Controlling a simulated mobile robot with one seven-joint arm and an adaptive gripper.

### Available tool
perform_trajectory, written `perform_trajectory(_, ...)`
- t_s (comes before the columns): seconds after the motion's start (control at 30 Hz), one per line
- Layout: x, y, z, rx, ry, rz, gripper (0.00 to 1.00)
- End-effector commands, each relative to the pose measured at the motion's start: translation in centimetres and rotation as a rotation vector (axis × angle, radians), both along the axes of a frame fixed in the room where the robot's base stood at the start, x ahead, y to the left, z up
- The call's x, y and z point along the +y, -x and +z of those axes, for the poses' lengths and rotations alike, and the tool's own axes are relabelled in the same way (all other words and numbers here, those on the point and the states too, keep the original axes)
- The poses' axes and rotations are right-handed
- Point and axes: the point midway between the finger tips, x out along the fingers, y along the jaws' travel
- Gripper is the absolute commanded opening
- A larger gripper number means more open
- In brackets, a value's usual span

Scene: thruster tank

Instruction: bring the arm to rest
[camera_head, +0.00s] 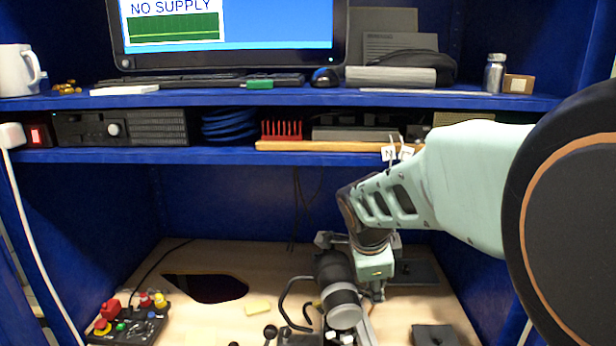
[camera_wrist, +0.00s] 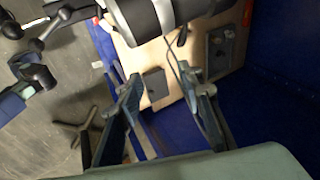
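My gripper (camera_head: 376,292) hangs over the right part of the wooden bench in the head view, at the end of my pale green arm. The wrist view shows my gripper (camera_wrist: 160,76) with its two fingers apart and nothing between them. A black and silver cylinder (camera_head: 341,300) stands just left of the gripper in the head view. It also shows at the top of the wrist view (camera_wrist: 140,18). Whether the gripper touches it I cannot tell. The monitor (camera_head: 230,30) reads "NO SUPPLY".
A control box (camera_head: 128,325) with red, yellow and green buttons sits at the bench's front left. A dark block (camera_head: 434,335) lies at the front right. A blue shelf (camera_head: 300,155) runs above the bench.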

Motion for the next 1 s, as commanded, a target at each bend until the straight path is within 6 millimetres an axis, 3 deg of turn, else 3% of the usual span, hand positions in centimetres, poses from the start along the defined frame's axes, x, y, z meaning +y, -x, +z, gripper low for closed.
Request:
perform_trajectory(0.17,-1.7,-1.3,0.4,-0.1,-0.088,-0.18,0.34)
perform_trajectory(0.27,-2.8,-0.8,2.3,-0.127,-0.131,-0.217,0.34)
perform_trajectory(0.67,-2.7,5.0,7.4,-0.023,-0.048,0.163,0.34)
perform_trajectory(1.0,-1.7,12.7,14.1,0.03,0.136,0.712,0.34)
